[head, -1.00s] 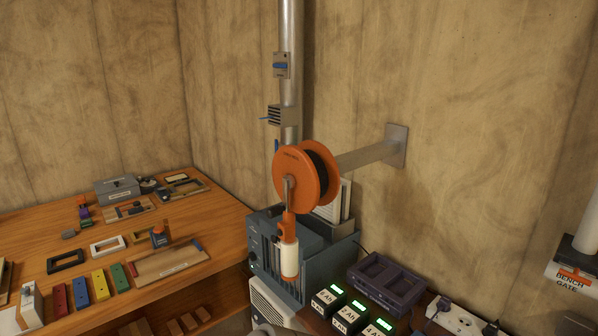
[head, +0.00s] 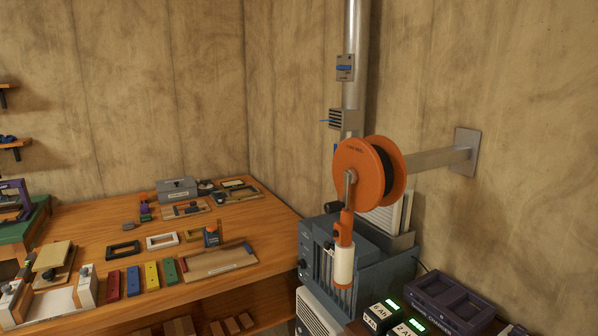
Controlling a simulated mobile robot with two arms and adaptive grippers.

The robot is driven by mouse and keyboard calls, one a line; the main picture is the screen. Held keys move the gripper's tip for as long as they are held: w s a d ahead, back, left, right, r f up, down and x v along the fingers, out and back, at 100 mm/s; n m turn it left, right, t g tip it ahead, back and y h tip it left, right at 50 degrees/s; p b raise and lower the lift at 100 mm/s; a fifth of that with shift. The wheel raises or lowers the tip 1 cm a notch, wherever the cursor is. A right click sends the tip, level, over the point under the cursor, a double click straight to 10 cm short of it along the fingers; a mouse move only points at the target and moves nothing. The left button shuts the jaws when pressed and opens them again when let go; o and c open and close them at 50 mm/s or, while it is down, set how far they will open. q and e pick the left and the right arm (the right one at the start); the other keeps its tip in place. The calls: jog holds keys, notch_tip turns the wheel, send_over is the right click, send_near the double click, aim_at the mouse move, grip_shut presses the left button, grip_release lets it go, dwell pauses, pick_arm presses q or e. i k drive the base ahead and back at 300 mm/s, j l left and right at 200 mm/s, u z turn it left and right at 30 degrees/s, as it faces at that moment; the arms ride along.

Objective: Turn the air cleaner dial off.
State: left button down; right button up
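A blue-grey box-shaped machine (head: 375,262) stands below the orange reel, with small dark knobs on its left front face. Below it is a white slatted unit (head: 316,318), partly cut off by the bottom edge. I cannot tell which of these is the air cleaner, and no dial can be made out clearly. The orange reel (head: 360,168) and its hanging handle with a white cylinder (head: 344,265) hide part of the blue-grey machine. Neither of my grippers is in view.
A wooden bench (head: 90,225) with coloured blocks, frames and trays fills the left. The reel hangs on a wall arm (head: 438,160) that juts out over the machine. A metal pipe (head: 353,95) runs up the wall. A dark charger tray (head: 450,300) is at lower right.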

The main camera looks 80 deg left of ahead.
aim_at(301, 264)
jog(key=l+u, duration=0.1)
jog(key=u, duration=0.35)
jog(key=i+l+u, duration=0.1)
jog(key=u, duration=0.35)
jog(key=l+u, duration=0.1)
jog(key=u, duration=0.35)
jog(key=l+u, duration=0.1)
jog(key=u, duration=0.35)
jog(key=l+u, duration=0.1)
jog(key=u, duration=0.35)
